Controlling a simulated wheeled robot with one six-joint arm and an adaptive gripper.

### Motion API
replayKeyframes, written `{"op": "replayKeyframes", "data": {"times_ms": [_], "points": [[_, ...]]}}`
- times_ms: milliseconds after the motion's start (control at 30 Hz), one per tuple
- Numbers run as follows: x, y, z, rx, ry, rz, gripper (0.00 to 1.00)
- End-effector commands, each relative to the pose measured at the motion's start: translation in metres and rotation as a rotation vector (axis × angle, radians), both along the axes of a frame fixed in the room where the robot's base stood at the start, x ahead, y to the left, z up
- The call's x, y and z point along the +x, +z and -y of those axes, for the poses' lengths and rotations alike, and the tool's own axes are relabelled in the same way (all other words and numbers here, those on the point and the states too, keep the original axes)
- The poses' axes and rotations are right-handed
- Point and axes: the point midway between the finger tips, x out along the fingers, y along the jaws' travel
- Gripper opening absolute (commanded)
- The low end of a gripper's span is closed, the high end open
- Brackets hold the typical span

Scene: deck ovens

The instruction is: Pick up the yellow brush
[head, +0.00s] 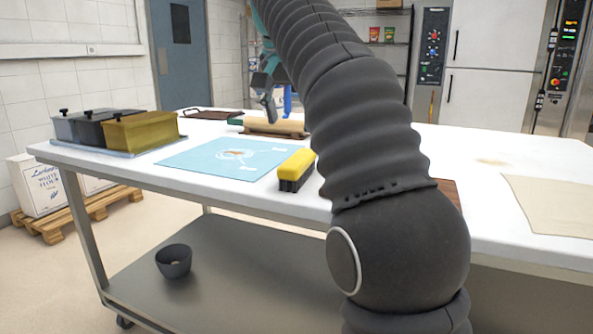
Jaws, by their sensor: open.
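The yellow brush (297,165) lies on the white table, with its yellow back up and its dark bristles down. It sits between the right edge of the blue mat and my arm, close to the table's front edge. My gripper (270,108) is open and points down above the table, farther back than the brush and a little to its left. It is apart from the brush. My arm covers part of the table to the right of the brush.
A light blue mat (200,160) lies left of the brush. Several lidded bins (140,133) stand at the table's left end. A rolling pin (275,126) lies behind the brush, near my gripper. A beige cloth (550,203) lies far right. A dark bowl (174,262) sits on the lower shelf.

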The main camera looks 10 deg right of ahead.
Motion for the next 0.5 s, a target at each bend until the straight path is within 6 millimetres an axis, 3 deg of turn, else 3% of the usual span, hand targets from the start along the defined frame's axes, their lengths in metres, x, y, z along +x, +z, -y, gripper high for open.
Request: {"op": "replayKeyframes", "data": {"times_ms": [33,200,500], "points": [[0.003,-0.015,0.003,0.0,-0.003,-0.002,0.75],[0.013,-0.043,0.01,0.0,-0.003,-0.002,0.75],[0.021,-0.062,0.012,0.0,0.001,0.0,0.75]]}}
